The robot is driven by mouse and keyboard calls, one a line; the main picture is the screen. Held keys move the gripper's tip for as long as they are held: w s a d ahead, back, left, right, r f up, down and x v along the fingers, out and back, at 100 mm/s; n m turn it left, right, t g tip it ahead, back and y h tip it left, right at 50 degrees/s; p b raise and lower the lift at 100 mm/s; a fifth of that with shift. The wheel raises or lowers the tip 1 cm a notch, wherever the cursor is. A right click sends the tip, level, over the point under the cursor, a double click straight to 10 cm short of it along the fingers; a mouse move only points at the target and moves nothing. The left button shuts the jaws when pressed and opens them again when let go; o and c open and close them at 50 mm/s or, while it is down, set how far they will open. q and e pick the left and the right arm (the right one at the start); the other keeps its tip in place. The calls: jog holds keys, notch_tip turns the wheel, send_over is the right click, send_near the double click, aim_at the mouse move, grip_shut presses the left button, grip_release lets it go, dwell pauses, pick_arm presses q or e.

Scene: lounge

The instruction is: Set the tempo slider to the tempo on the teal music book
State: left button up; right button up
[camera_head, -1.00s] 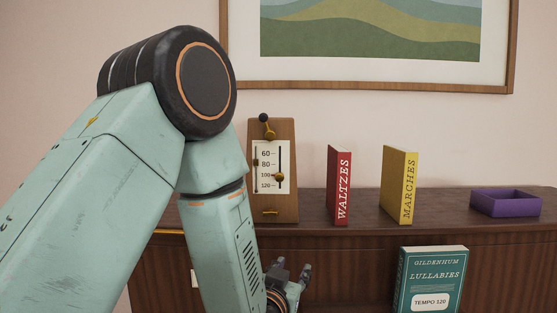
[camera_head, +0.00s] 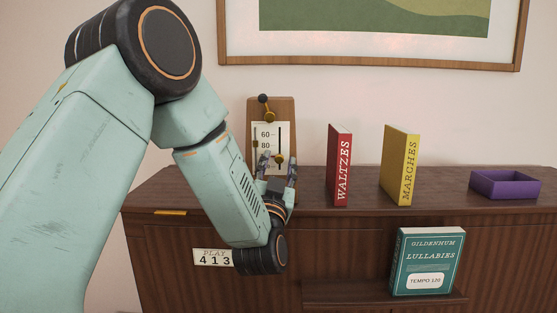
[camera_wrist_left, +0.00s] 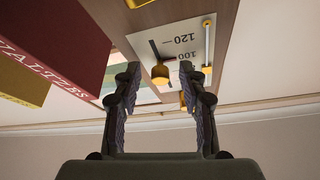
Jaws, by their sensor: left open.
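The wooden metronome (camera_head: 287,108) stands on the cabinet with a white scale; 60 and 80 show in the head view, and my gripper hides the lower numbers. Its gold slider knob (camera_head: 279,159) sits below 80. In the left wrist view the scale is upside down, with 100 and 120 beside the slot of the knob (camera_wrist_left: 160,73). My left gripper (camera_head: 278,170) is open in front of the scale; its fingers (camera_wrist_left: 160,85) appear either side of the knob, contact unclear. The teal book (camera_head: 427,257), on a lower shelf, reads "TEMPO 120". My right gripper is not in view.
A red book (camera_head: 340,165) and a yellow book (camera_head: 401,165) stand upright right of the metronome. A purple tray (camera_head: 505,188) lies at the far right. A framed picture hangs above.

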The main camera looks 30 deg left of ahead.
pick_arm(q)
jog(key=shift+w+r, duration=0.15)
jog(key=shift+d+r, duration=0.1)
jog(key=shift+w+a, duration=0.1)
jog(key=shift+a, duration=0.15)
jog(key=c, duration=0.4)
jog(key=shift+d, duration=0.1)
grip_shut()
